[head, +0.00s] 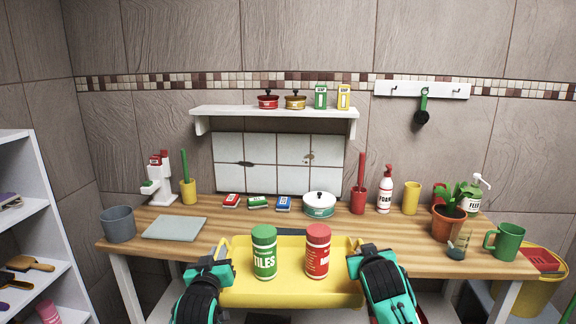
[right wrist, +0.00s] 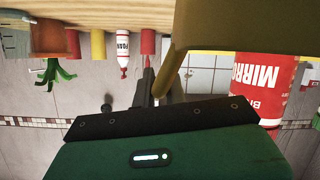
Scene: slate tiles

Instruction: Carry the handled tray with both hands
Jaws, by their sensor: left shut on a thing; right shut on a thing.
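The yellow handled tray (head: 290,298) is in front of me at the middle of the table's front edge in the head view. A green TILES container (head: 264,253) and a red container (head: 317,252) stand upright on it. My left gripper (head: 222,262) is shut on the tray's left handle. My right gripper (head: 357,256) is shut on the right handle. The right wrist view, upside down, shows the yellow handle (right wrist: 178,75) at my right fingers and the red MIRROR container (right wrist: 264,85) beside it. I cannot tell whether the tray touches the table.
The wooden table (head: 400,262) holds a grey bucket (head: 118,223), a grey slab (head: 174,228), a white pot (head: 319,206), a plant pot (head: 447,223) and a green mug (head: 508,241). A white shelf unit (head: 30,215) stands left. A yellow bucket (head: 540,292) is at the right.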

